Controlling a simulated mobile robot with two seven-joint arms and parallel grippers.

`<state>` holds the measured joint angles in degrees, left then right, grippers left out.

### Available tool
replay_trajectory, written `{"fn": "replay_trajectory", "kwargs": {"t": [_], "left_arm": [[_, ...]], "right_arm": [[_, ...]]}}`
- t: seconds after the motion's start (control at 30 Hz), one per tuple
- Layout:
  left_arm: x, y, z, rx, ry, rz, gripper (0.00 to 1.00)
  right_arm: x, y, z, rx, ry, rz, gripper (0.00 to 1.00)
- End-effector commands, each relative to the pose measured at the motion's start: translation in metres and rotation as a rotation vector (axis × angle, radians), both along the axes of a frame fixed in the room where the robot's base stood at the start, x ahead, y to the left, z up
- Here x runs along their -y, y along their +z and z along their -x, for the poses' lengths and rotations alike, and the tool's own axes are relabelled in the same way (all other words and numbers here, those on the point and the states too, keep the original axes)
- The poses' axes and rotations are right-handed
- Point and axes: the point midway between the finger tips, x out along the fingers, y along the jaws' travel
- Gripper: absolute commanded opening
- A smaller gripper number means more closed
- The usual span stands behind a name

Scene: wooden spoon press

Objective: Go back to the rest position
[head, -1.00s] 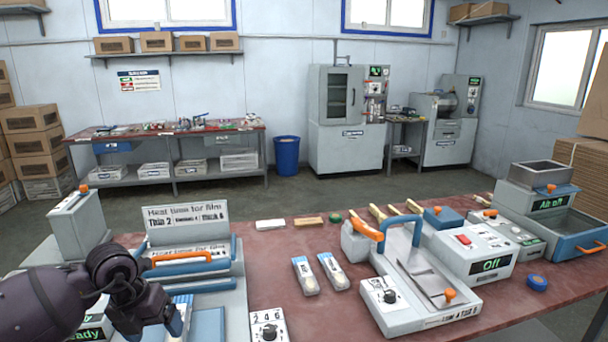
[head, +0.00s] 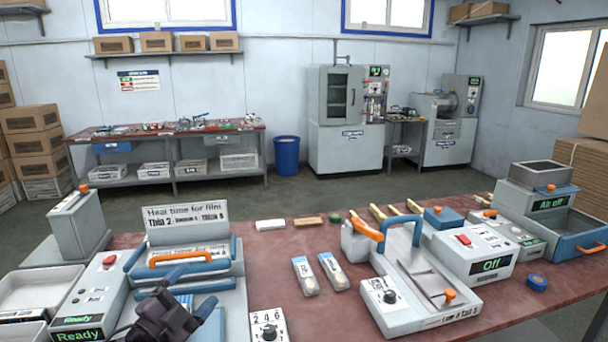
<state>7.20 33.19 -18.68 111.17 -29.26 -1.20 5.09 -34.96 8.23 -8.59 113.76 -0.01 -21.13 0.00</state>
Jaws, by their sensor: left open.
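My left gripper (head: 190,303) shows at the lower left in the head view. It is open, with nothing seen between its fingers, and sits in front of the film heating machine (head: 200,240) with the orange handle. The arm behind it is mostly below the picture's edge. My right gripper is not in view. A press (head: 415,280) with an orange handle and orange knob stands at the middle right of the red table (head: 300,260). Two small packets (head: 305,276) lie to its left.
A grey box with a green "Ready" display (head: 80,333) and white trays (head: 35,290) are at the left. A control box reading "Off" (head: 485,255) and an "Air off" unit (head: 548,200) are at the right. A blue tape roll (head: 537,283) lies near the right edge.

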Motion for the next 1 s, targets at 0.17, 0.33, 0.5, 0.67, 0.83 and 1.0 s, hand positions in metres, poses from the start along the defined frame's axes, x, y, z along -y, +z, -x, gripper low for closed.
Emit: {"fn": "replay_trajectory", "kwargs": {"t": [0.17, 0.33, 0.5, 0.67, 0.83, 1.0], "left_arm": [[-0.034, -0.089, 0.034, -0.349, 0.215, 0.267, 0.82], [-0.05, -0.165, 0.089, -0.628, 0.352, 0.488, 0.82], [-0.057, -0.22, 0.154, -0.792, 0.455, 0.666, 0.82], [-0.063, -0.256, 0.208, -0.876, 0.551, 0.729, 0.82], [-0.064, -0.275, 0.241, -0.93, 0.599, 0.748, 0.82], [-0.066, -0.279, 0.249, -0.941, 0.608, 0.744, 0.82]], "right_arm": [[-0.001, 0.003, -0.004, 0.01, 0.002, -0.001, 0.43], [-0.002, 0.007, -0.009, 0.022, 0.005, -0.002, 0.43], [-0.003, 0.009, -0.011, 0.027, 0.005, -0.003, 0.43], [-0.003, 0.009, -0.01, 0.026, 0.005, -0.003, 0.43], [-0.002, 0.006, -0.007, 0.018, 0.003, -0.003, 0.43], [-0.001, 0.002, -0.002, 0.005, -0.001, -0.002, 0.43]]}}
